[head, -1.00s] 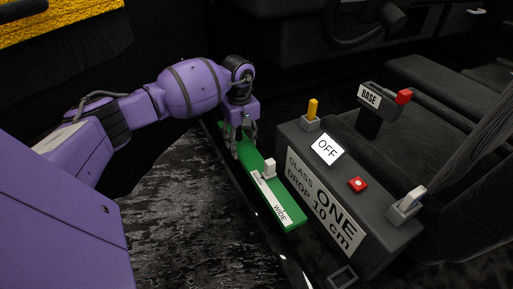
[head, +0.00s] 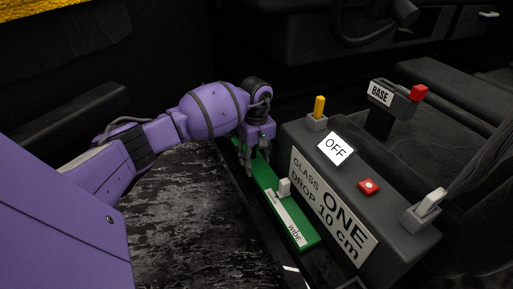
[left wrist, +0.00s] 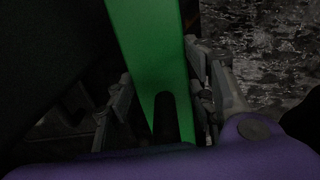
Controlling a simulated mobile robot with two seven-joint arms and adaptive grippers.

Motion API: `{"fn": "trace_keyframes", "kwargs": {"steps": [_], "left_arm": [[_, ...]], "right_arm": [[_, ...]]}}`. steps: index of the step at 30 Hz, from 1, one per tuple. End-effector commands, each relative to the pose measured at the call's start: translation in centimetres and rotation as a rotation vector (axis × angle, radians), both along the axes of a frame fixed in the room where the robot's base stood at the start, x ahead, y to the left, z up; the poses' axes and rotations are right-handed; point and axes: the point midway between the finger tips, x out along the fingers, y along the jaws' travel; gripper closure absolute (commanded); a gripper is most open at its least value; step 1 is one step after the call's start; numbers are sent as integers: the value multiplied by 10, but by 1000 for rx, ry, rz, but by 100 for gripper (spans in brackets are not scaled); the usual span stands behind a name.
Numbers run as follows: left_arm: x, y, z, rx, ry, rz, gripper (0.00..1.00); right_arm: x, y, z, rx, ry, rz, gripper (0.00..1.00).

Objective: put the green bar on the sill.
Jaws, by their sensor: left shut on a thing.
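In the left wrist view the bar (left wrist: 150,50) runs between the two fingers (left wrist: 163,112). The bar lies alongside the dark control box. I cannot tell whether it touches the sill below it. My right gripper is not in view.
A "BASE" block with a red knob (head: 418,93) is behind. Seats lie beyond.

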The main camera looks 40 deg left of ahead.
Motion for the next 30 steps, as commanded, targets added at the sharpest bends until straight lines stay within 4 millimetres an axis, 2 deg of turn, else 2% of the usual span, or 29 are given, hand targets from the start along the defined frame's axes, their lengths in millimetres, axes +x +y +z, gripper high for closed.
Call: {"fn": "trace_keyframes", "kwargs": {"steps": [2,3,7,16,20,30], "left_arm": [[1,0,0,-1,-3,0,100],[0,0,-2,0,1,0,49],[0,0,-2,0,0,0,32],[0,0,-1,-1,0,0,32],[0,0,8,1,-1,-1,32],[0,1,79,2,-4,-1,32]], "right_arm": [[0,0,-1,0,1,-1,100],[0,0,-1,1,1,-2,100],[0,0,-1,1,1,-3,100],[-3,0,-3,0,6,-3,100],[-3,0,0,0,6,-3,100],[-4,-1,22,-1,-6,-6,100]]}}
